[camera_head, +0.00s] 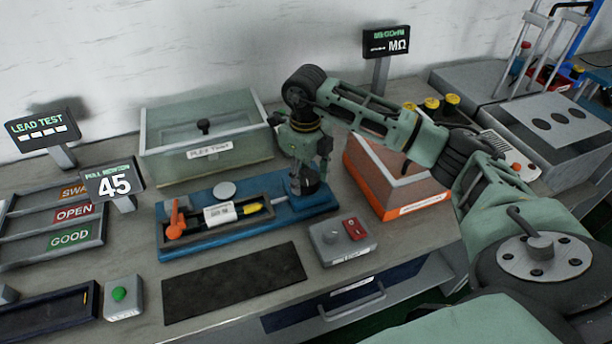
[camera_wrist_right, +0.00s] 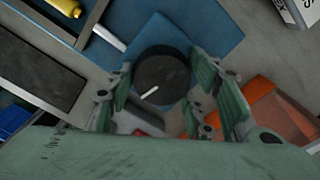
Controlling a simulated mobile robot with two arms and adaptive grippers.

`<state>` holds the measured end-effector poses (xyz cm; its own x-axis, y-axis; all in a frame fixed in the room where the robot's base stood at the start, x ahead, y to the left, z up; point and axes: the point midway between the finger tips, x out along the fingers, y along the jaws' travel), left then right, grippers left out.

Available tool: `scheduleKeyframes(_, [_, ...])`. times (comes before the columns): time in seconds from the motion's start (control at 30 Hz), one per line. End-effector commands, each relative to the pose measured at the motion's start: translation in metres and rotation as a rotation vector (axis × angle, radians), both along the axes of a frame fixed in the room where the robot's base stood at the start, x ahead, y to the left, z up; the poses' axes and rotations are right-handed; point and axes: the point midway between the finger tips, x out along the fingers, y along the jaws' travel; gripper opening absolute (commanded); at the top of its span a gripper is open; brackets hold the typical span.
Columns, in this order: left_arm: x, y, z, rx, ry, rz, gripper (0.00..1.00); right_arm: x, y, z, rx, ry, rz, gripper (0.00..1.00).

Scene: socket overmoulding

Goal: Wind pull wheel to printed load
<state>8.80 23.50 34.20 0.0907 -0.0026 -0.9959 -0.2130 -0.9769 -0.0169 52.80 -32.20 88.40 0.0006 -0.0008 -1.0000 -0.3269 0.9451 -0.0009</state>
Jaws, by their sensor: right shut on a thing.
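The blue pull tester (camera_head: 285,212) lies on the bench, with an orange lever, a white printed tag (camera_head: 219,213) and a yellow piece in its dark channel. The tag's print is too small to read. The pull display (camera_head: 113,183) reads 45. The pull wheel (camera_wrist_right: 163,75), a dark round knob with a white mark on its top, sits at the tester's right end. My right gripper (camera_head: 308,187) reaches down over it and is shut on it. In the right wrist view the fingers (camera_wrist_right: 163,88) stand on both sides of the wheel. My left gripper is not in view.
A clear-lidded box (camera_head: 207,140) stands behind the tester. An orange and grey box (camera_head: 395,180) is close to the right of my gripper. A small grey switch box (camera_head: 342,241) and a dark mat (camera_head: 234,283) lie in front. Sorting trays (camera_head: 55,225) are at left.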

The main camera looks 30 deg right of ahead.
Motion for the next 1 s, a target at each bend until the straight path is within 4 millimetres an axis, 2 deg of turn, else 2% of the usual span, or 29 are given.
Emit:
scheduleKeyframes(0.67, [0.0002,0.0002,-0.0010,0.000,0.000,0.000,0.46,-0.0031,0.0042,-0.0044,0.005,0.012,-0.055,0.21])
scheduleKeyframes(0.7, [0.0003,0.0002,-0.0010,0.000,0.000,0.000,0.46,-0.0031,0.0042,-0.0044,0.005,0.012,-0.055,0.50])
scheduleKeyframes(0.87, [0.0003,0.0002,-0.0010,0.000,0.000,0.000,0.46,-0.0025,0.0032,-0.0036,0.004,0.010,-0.057,0.64])
scheduleKeyframes(1.0, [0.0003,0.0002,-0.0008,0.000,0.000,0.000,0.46,-0.0015,0.0022,-0.0024,0.003,0.006,-0.059,0.64])
